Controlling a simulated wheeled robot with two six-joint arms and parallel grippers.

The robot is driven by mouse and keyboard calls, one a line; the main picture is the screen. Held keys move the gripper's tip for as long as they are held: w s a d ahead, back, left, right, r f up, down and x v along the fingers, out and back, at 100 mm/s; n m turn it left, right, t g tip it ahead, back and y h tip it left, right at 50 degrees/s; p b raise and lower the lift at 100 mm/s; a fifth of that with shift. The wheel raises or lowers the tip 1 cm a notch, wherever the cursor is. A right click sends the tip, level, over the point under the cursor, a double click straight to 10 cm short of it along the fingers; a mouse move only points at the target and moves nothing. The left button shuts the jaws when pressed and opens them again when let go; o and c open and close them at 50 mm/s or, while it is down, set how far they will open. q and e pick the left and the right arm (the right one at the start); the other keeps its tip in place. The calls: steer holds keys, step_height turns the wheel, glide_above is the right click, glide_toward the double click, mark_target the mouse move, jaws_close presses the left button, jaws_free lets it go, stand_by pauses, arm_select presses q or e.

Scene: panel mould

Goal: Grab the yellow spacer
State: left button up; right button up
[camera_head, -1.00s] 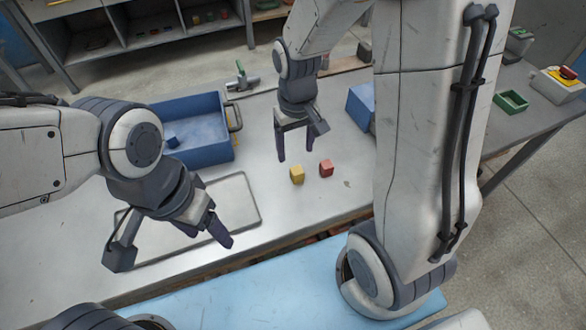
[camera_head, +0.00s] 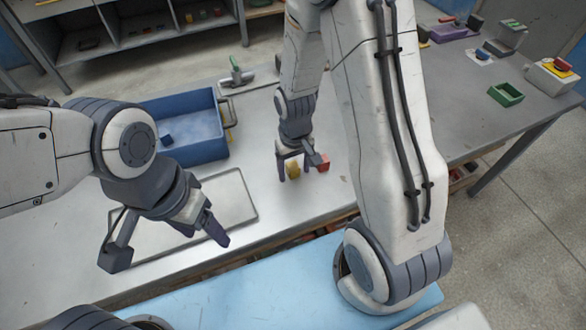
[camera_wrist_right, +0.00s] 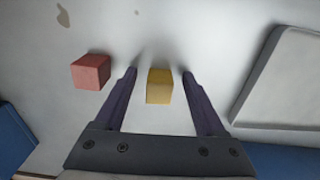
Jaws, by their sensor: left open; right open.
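The yellow spacer (camera_head: 293,171) sits on the grey table, partly hidden by my right gripper (camera_head: 294,174) in the head view. In the right wrist view the yellow spacer (camera_wrist_right: 160,86) lies between the two open fingers of my right gripper (camera_wrist_right: 160,76), with a gap on each side. My left gripper (camera_head: 170,248) is open and empty above the flat metal tray.
A red block (camera_wrist_right: 91,71) stands just beside the right gripper's finger; it also shows in the head view (camera_head: 323,163). A shallow metal tray (camera_head: 238,217) lies on the table (camera_head: 280,215).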

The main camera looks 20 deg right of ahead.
jaws_close()
steer(key=shift+r, duration=0.15)
